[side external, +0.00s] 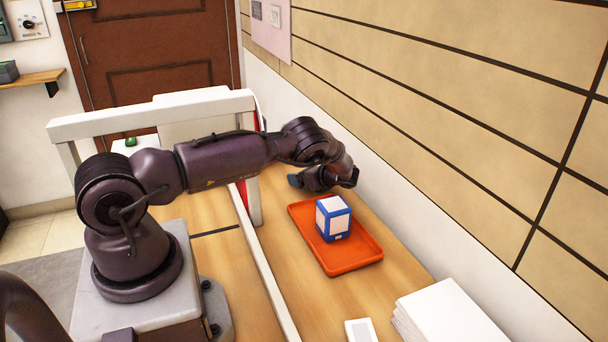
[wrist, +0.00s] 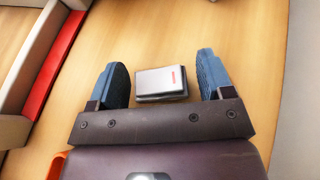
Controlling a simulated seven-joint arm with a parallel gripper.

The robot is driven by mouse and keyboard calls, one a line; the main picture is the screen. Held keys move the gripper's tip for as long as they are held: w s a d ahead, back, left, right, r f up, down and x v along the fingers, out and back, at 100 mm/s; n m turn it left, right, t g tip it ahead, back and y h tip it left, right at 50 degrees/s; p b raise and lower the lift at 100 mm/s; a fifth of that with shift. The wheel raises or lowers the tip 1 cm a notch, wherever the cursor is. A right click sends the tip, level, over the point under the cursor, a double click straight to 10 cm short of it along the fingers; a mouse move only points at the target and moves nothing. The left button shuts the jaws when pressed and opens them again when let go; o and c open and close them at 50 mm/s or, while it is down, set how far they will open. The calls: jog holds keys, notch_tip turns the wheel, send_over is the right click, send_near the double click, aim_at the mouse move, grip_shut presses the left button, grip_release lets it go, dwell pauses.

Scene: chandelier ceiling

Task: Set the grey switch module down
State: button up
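A small grey box with a red mark, which looks like the grey switch module (wrist: 160,82), lies on the wooden table in the wrist view. It sits between the two blue fingers of my gripper (wrist: 162,82), with a visible gap on each side. The fingers are spread wide and do not touch it. In the side external view my gripper (side external: 318,182) is low over the table behind the orange tray, partly hidden by my wrist. I cannot make out the module in that view.
An orange tray (side external: 364,257) holds a blue and white cube (side external: 333,218). A white stack (side external: 445,312) and a small white panel (side external: 359,331) lie nearer the camera. A white frame (side external: 262,262) runs left of the tray; the wall (side external: 440,226) is on the right.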

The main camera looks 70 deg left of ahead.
jog(key=shift+d+r, duration=0.15)
jog(key=shift+r, duration=0.1)
jog(key=v, duration=1)
jog(key=shift+w+d+r, duration=0.1)
jog(key=shift+w+d, duration=0.1)
jog(key=shift+w, duration=0.05)
jog(key=shift+w+d+r, duration=0.15)
jog(key=shift+d+r, duration=0.25)
jog(key=shift+d, duration=0.1)
jog(key=s+d+r+n+t+h, duration=0.2)
jog(key=s+d+r+n+h, duration=0.15)
jog(key=r, duration=0.45)
jog(key=s+d+r+n+t+h, duration=0.1)
jog(key=s+d+r+n+h, duration=0.15)
jog(key=d+r, duration=0.4)
jog(key=s+d+r+n+t+h, duration=0.2)
jog(key=d+r+n, duration=0.1)
jog(key=r, duration=0.6)
jog(key=s+d+r+n+t+h, duration=0.2)
jog(key=s+d, duration=0.4)
jog(key=s, duration=0.2)
jog(key=s+d+r+n+t+h, duration=0.2)
jog(key=s+d+r+t, duration=0.1)
jog(key=s+d, duration=0.4)
jog(key=s, duration=0.2)
jog(key=shift+s+r+n+t+h, duration=0.2)
jog(key=shift+s+n+t+h, duration=0.05)
jog(key=shift+n+t+h, duration=0.05)
